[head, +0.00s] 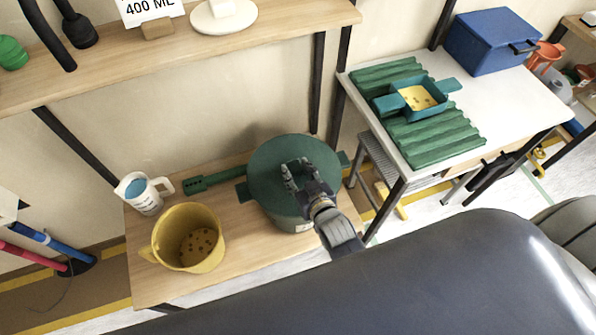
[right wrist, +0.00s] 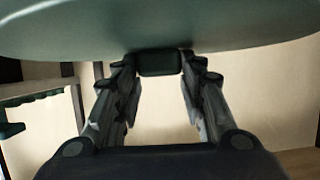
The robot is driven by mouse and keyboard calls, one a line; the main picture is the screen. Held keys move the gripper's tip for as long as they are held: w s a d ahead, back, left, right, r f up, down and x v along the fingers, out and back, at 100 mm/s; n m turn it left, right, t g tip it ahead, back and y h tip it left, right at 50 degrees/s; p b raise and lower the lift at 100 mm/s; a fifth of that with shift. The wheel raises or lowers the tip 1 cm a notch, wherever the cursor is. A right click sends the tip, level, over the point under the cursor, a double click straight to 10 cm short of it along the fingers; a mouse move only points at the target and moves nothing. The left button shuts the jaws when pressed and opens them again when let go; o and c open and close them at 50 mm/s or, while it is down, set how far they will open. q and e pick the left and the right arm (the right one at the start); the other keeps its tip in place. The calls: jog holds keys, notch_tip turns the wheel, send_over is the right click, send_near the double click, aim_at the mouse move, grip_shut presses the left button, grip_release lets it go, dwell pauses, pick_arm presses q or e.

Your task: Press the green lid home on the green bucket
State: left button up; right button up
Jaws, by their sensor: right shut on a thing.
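The green lid (head: 272,165) is a round dark green disc at the top of the green bucket (head: 284,208), which stands on the low wooden bench. Whether the lid is fully seated or tilted cannot be told. My right gripper (head: 297,172) is over the middle of the lid. In the right wrist view its fingers close on a small dark green block (right wrist: 159,63), the lid's grip, against the broad green lid surface (right wrist: 160,28). My left gripper is not in view.
On the bench (head: 150,280), a yellow bucket (head: 163,238) with brown bits and a white jug (head: 140,194) stand left of the green bucket. A green paddle-like tool (head: 212,179) lies behind. A wooden shelf (head: 180,55) overhangs the back. A white table (head: 480,105) is at right.

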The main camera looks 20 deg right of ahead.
jog(key=shift+f, duration=0.45)
jog(key=o, duration=1.2)
jog(key=shift+s, duration=0.15)
jog(key=v, duration=1.1)
jog(key=shift+s+r, duration=0.3)
jog(key=shift+s, duration=0.05)
